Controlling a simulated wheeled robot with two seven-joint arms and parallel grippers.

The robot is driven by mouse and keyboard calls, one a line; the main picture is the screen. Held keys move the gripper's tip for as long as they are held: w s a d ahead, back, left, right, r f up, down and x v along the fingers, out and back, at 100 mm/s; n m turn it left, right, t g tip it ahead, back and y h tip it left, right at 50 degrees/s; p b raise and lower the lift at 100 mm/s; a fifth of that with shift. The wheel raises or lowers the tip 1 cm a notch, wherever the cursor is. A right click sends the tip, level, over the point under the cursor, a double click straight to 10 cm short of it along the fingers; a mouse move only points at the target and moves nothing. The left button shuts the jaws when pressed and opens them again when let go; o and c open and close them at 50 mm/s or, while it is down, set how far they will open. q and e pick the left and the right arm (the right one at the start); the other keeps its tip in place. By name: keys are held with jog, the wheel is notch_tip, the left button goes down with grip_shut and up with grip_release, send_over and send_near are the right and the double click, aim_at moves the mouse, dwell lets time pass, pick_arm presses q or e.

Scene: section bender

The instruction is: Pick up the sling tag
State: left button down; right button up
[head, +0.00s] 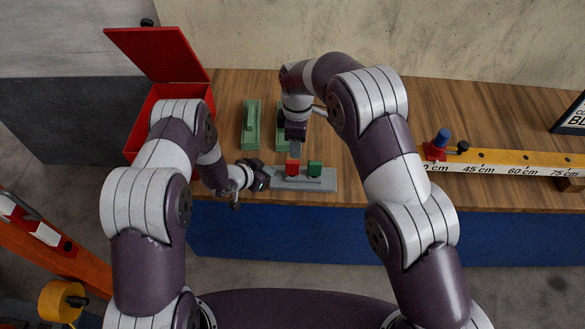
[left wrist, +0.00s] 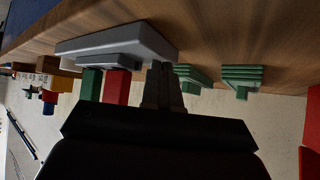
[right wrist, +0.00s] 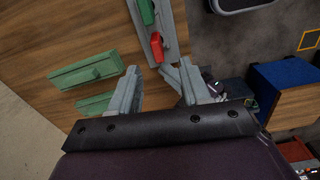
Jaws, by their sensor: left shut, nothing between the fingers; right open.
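I cannot tell for sure which thing is the sling tag; no readable tag shows. A red piece (head: 292,167) and a green piece (head: 315,169) stand on a grey base (head: 322,184) near the table's front edge. My left gripper (head: 268,174) is shut and empty at the base's left end; its closed fingers (left wrist: 163,86) show beside the red piece (left wrist: 117,87) in the left wrist view. My right gripper (head: 295,153) is open and empty just behind the red piece; its spread fingers (right wrist: 160,80) are close to the red piece (right wrist: 157,47) in the right wrist view.
An open red box (head: 140,128) stands at the left of the wooden table. Two green blocks (head: 251,125) lie behind the base, one partly hidden by my right arm. A ruled yellow-and-white bar (head: 500,163) with a red clamp (head: 435,152) lies at the right. A dark sign (head: 572,118) stands at the right edge.

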aim_at(293, 162)
jog(key=shift+n, duration=0.4)
jog(key=f, duration=0.8)
jog(key=a+f, duration=0.1)
jog(key=f, duration=0.4)
jog(key=shift+w, duration=0.25)
jog(key=shift+c, duration=0.3)
grip_shut()
